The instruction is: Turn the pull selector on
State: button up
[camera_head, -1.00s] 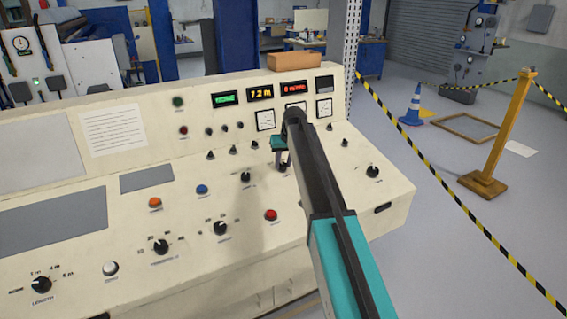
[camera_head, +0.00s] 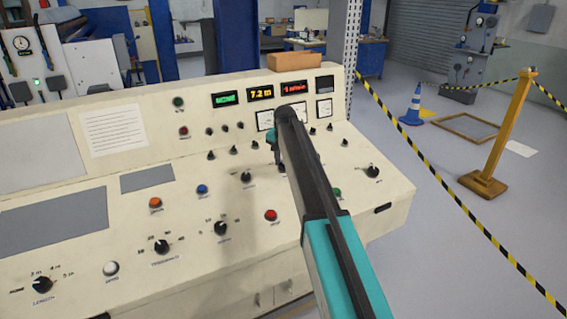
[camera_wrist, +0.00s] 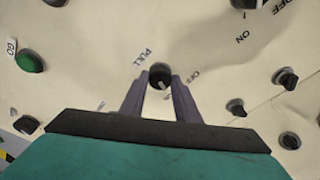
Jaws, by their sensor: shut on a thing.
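The pull selector (camera_wrist: 159,76) is a small black knob on the cream panel, with the word PULL printed beside it in the wrist view. OFF is printed to its right; a label to its left is too blurred to read. My gripper (camera_wrist: 160,82) is shut on this knob, one dark finger on each side. I cannot tell surely which way the knob points.
Other black knobs (camera_wrist: 285,78) stand close to the right of my gripper, and another knob (camera_wrist: 245,3) with ON and OFF labels lies beyond. A green GO button (camera_wrist: 29,62) is at the left. A red button (camera_head: 271,215) and displays (camera_head: 260,94) are on the console.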

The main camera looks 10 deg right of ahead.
jog(key=shift+m, duration=1.2)
jog(key=o, duration=1)
jog(key=shift+o, duration=0.2)
jog(key=shift+r, duration=0.1)
jog(key=b+v, duration=0.2)
jog(key=v, duration=1.1)
jog(key=shift+a+r, duration=0.2)
jog(key=shift+r, duration=0.15)
jog(key=shift+r, duration=0.1)
